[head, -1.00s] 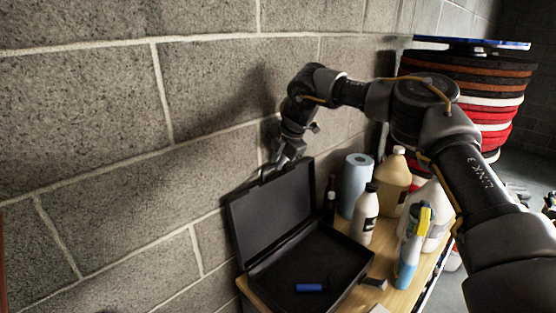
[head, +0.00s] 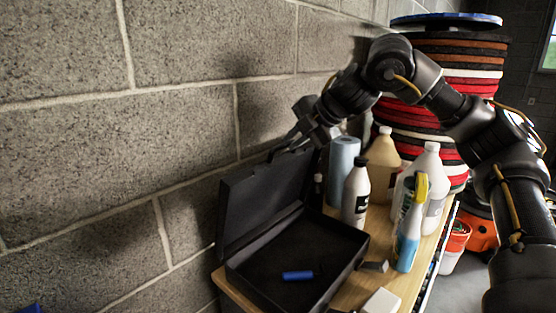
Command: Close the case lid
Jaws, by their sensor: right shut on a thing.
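The black case stands open on the wooden table, with its base (head: 262,262) flat and its lid (head: 262,200) raised near the wall. A blue cylindrical object (head: 298,275) lies inside the base. My right gripper (head: 290,143) is at the top edge of the lid, shut on it near the lid's far corner. The fingertips are dark and small, partly lost against the lid. My left gripper is not in view.
Behind and right of the case stand a blue roll (head: 342,168), a white bottle with black cap (head: 356,192), a beige jug (head: 382,165), a white jug (head: 433,190) and a spray bottle (head: 408,240). A dark block (head: 374,266) and white box (head: 381,301) lie near the case. The block wall is close on the left.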

